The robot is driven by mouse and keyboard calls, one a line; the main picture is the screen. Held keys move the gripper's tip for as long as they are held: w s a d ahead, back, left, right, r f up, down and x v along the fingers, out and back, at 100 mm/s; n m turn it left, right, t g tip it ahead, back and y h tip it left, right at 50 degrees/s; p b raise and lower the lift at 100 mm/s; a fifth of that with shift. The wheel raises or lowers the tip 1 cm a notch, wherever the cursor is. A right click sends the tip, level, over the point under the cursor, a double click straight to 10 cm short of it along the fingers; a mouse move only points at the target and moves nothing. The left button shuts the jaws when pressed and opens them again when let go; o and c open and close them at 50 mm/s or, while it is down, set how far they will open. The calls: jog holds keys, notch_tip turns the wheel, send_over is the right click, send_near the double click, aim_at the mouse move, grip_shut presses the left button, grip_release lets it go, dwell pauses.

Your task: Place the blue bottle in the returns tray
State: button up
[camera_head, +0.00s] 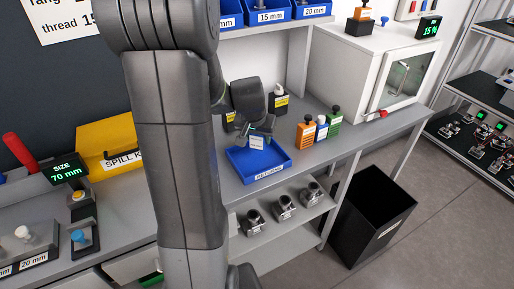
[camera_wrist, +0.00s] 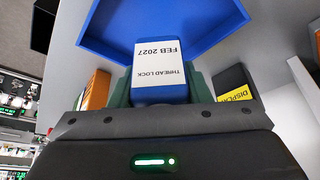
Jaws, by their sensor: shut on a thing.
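My gripper (camera_head: 261,130) is shut on a blue bottle (camera_head: 258,143) with a white label, held over the blue tray. In the wrist view the held bottle (camera_wrist: 160,93) sits between the fingers, and its label reads THREAD LOCK, FEB 2027. The blue returns tray (camera_head: 242,166) stands on the grey bench and looks empty where it shows; its wall and floor also show in the wrist view (camera_wrist: 215,20). Whether the bottle touches the tray floor I cannot tell.
A white cabinet (camera_head: 345,65) is at the back right. A black bin (camera_head: 365,215) stands on the floor.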

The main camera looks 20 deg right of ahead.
aim_at(258, 146)
jog(key=shift+f, duration=2.45)
jog(key=shift+f, duration=0.15)
jog(key=o, duration=1)
jog(key=shift+r, duration=0.55)
jog(key=v, duration=1.1)
jog(key=shift+a, duration=0.2)
jog(key=shift+s, duration=0.1)
